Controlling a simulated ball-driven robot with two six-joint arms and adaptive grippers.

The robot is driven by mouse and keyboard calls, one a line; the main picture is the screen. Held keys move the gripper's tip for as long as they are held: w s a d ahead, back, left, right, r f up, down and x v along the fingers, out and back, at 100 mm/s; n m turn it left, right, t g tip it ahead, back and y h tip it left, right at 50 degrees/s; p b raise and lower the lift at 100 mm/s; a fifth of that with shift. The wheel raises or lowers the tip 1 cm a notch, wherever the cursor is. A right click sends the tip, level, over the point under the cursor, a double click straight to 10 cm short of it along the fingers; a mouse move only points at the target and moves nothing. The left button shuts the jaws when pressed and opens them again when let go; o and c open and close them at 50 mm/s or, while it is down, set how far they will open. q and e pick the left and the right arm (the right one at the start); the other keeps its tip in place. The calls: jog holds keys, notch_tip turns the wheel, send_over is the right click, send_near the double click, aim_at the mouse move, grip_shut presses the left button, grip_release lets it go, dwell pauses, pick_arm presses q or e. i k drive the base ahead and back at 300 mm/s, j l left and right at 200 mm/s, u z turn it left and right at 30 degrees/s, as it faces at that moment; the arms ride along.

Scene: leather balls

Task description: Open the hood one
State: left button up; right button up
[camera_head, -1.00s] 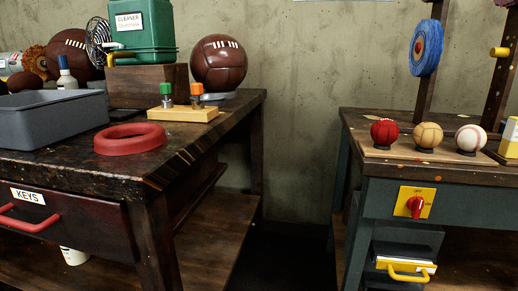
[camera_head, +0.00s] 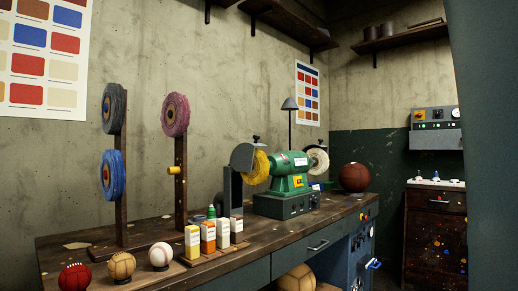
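Neither of my grippers is in view. Nothing here carries a readable label saying hood. A green bench grinder (camera_head: 290,178) stands on the workbench, with a yellow wheel (camera_head: 257,167) on its left and a pale wheel (camera_head: 318,160) on its right. A grey guard (camera_head: 242,156) sits over the yellow wheel's upper left. A grey control box (camera_head: 434,128) with lit green buttons hangs on the back wall at the right.
The wooden workbench (camera_head: 150,262) runs along the left wall, carrying posts with coloured discs, several balls and small bottles (camera_head: 208,236). A brown ball (camera_head: 353,177) sits at its far end. A dark cabinet (camera_head: 437,225) stands at the back. A dark green surface (camera_head: 490,150) fills the right edge.

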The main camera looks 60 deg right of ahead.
aim_at(241, 160)
jog(key=z, duration=1.7)
jog(key=i+l+u, duration=0.1)
jog(key=u, duration=0.25)
jog(key=i+l+u, duration=0.15)
jog(key=u, duration=0.2)
jog(key=i+l+u, duration=0.3)
jog(key=k+j, duration=0.05)
jog(key=j, duration=0.05)
